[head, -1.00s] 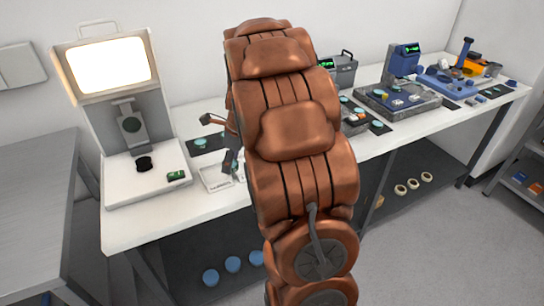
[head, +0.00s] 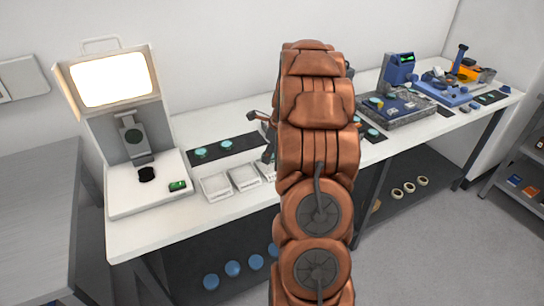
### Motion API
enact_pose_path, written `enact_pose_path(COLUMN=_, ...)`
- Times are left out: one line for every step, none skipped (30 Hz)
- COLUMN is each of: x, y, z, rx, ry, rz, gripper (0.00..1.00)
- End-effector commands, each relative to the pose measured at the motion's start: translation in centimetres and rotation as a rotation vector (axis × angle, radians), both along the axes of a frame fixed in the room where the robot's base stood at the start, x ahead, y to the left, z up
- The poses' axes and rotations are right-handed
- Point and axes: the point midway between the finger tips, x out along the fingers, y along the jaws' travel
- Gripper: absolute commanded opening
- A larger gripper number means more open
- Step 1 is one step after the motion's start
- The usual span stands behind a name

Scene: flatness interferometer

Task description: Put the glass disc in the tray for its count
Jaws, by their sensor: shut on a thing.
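My gripper (head: 267,136) shows only in part, at the left edge of my copper-coloured arm, over the bench behind the trays. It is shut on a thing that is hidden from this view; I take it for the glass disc. Two pale teal glass discs, a left one (head: 200,153) and a right one (head: 226,145), lie on a dark mat (head: 213,153). Three shallow white trays stand in a row in front of the mat: left (head: 214,196), middle (head: 243,186) and right (head: 266,179), the right one partly covered by my arm. Any marks on them are too small to read.
Other instruments, including a blue one (head: 398,70), stand farther right. My arm hides the bench's middle. Blue round items sit below.

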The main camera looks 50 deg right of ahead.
Motion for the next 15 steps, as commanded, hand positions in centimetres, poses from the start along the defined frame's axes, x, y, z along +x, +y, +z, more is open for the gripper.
enact_pose_path(x=0.0, y=-0.5, z=0.1, rx=0.000, ry=0.000, rz=-0.002, gripper=0.09)
enact_pose_path(x=0.0, y=-0.7, z=0.0, rx=0.000, ry=0.000, rz=-0.002, gripper=0.09)
enact_pose_path(x=0.0, y=-0.9, z=0.0, rx=0.000, ry=0.000, rz=-0.002, gripper=0.09)
enact_pose_path(x=0.0, y=-1.0, z=-0.1, rx=0.001, ry=-0.001, rz=-0.002, gripper=0.09)
enact_pose_path(x=0.0, y=-1.1, z=-0.1, rx=0.000, ry=0.000, rz=-0.002, gripper=0.09)
enact_pose_path(x=0.0, y=-1.1, z=-0.2, rx=0.001, ry=0.001, rz=-0.002, gripper=0.09)
enact_pose_path(x=-0.1, y=-1.1, z=-0.3, rx=0.002, ry=0.001, rz=-0.001, gripper=0.09)
enact_pose_path(x=-0.1, y=-1.1, z=-0.5, rx=0.003, ry=0.001, rz=-0.001, gripper=0.09)
enact_pose_path(x=-0.1, y=-1.0, z=-0.8, rx=0.005, ry=0.002, rz=-0.001, gripper=0.09)
enact_pose_path(x=-0.1, y=-1.0, z=-1.1, rx=0.007, ry=0.003, rz=0.000, gripper=0.09)
enact_pose_path(x=-0.2, y=-0.9, z=-1.5, rx=0.007, ry=0.005, rz=0.000, gripper=0.09)
enact_pose_path(x=-0.2, y=-0.9, z=-2.0, rx=0.007, ry=0.005, rz=0.000, gripper=0.09)
enact_pose_path(x=-0.1, y=-1.0, z=-2.3, rx=0.006, ry=0.003, rz=0.000, gripper=0.09)
enact_pose_path(x=-0.1, y=-1.0, z=-2.6, rx=0.005, ry=0.002, rz=-0.001, gripper=0.09)
enact_pose_path(x=-0.1, y=-1.0, z=-3.0, rx=0.005, ry=0.002, rz=-0.001, gripper=0.09)
